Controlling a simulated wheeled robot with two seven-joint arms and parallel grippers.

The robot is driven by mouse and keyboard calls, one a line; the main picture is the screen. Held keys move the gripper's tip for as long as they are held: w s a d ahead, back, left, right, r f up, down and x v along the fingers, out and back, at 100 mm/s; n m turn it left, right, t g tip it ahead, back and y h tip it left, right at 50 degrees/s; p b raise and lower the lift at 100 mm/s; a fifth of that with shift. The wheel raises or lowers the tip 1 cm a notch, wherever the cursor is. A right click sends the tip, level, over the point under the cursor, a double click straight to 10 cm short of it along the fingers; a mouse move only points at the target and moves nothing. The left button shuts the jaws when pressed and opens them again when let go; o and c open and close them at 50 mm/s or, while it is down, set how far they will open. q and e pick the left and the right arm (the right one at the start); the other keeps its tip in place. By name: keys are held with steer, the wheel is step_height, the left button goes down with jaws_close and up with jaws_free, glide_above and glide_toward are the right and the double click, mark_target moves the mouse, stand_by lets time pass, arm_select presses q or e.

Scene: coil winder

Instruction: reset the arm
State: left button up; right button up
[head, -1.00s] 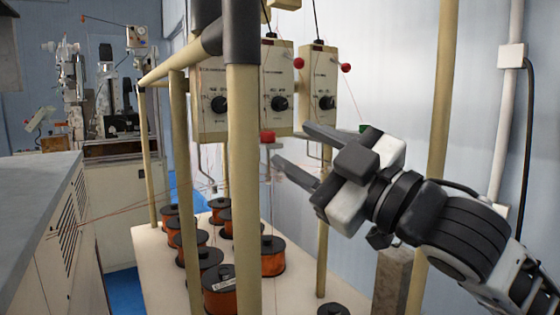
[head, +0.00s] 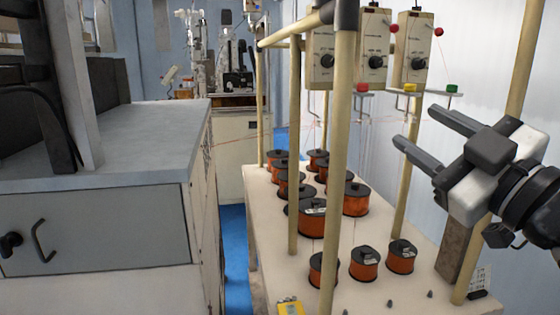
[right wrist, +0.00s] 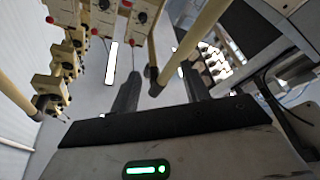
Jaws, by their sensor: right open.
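My right gripper (head: 418,128) comes in from the right of the head view. Its two dark fingers are apart, point up and left, and hold nothing. It is in front of the white wall, to the right of a tan upright post (head: 340,150) of the coil winder's frame. In the right wrist view the two fingers (right wrist: 160,92) also stand apart, with frame posts beyond them. My left gripper is not in view.
Tension boxes (head: 374,45) with red knobs hang above a cream table (head: 265,215) holding several copper wire spools (head: 355,200). A grey-topped cabinet (head: 100,225) stands at left. A blue floor strip (head: 236,260) lies between. Another post (head: 505,110) stands near my right gripper.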

steer(key=w+f+m+g+h, duration=0.3)
steer(key=f+m, duration=0.3)
steer(key=f, duration=2)
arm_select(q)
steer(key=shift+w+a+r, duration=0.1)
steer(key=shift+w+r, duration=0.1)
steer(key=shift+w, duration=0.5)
arm_select(e)
steer(key=s+a+f+m+g+h, duration=0.1)
steer(key=s+a+f+m+g, duration=0.1)
steer(key=s+f, duration=0.6)
steer(key=s+a+f+m+g+h, duration=0.1)
steer(key=s+f, duration=0.7)
steer(key=f, duration=0.9)
steer(key=a+m+g, duration=0.1)
steer(key=g, duration=0.1)
steer(key=shift+s+g+h, duration=0.3)
steer(key=shift+h, duration=0.1)
